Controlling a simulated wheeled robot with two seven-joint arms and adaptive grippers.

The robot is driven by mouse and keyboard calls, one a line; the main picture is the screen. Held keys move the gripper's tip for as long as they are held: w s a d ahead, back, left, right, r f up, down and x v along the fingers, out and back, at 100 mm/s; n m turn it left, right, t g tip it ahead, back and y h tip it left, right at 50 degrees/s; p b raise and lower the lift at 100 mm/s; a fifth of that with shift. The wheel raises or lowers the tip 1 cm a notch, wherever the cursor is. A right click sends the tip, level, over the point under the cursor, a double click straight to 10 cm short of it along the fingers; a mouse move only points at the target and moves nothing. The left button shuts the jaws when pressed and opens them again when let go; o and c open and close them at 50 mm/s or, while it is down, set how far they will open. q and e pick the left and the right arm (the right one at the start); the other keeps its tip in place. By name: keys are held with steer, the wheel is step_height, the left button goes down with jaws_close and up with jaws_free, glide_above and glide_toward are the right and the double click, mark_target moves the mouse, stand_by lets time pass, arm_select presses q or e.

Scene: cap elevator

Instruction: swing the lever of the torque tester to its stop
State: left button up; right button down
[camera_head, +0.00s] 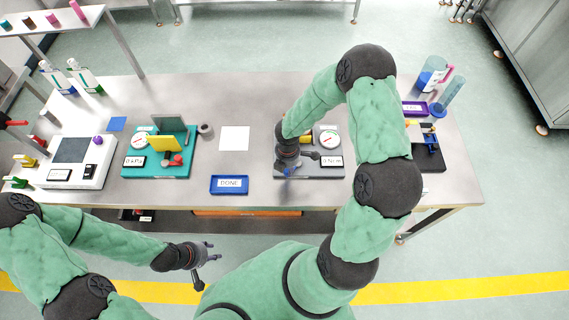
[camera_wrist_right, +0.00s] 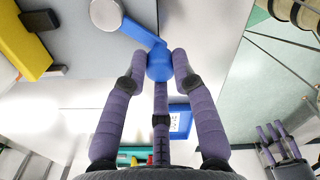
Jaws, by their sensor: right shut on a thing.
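The torque tester (camera_head: 326,171) is a grey plate with a dial and a small readout on the table, partly hidden by my right arm. Its blue lever (camera_wrist_right: 138,33) runs from a round grey hub (camera_wrist_right: 105,14) to a blue ball knob (camera_wrist_right: 159,68) in the right wrist view. My right gripper (camera_wrist_right: 160,75) has its purple-grey fingers closed around that knob. In the head view the right gripper (camera_head: 289,167) is at the tester's left front. My left gripper (camera_head: 212,264) is empty, fingers spread, in front of the table.
A blue DONE tray (camera_head: 229,191) lies left of the tester at the front edge. A teal fixture (camera_head: 178,170) and a white scale (camera_head: 75,178) stand further left. A dark stand (camera_head: 430,158) and clear cylinders (camera_head: 450,92) are at right. A white sheet (camera_head: 235,138) lies mid-table.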

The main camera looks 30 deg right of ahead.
steer(key=shift+s+d+n, duration=0.15)
steer(key=shift+s+n, duration=0.35)
steer(key=shift+n, duration=0.3)
steer(key=c, duration=1)
jaws_free()
steer(key=shift+r, duration=0.1)
steer(key=shift+r, duration=0.35)
step_height(320, 180, up, 11)
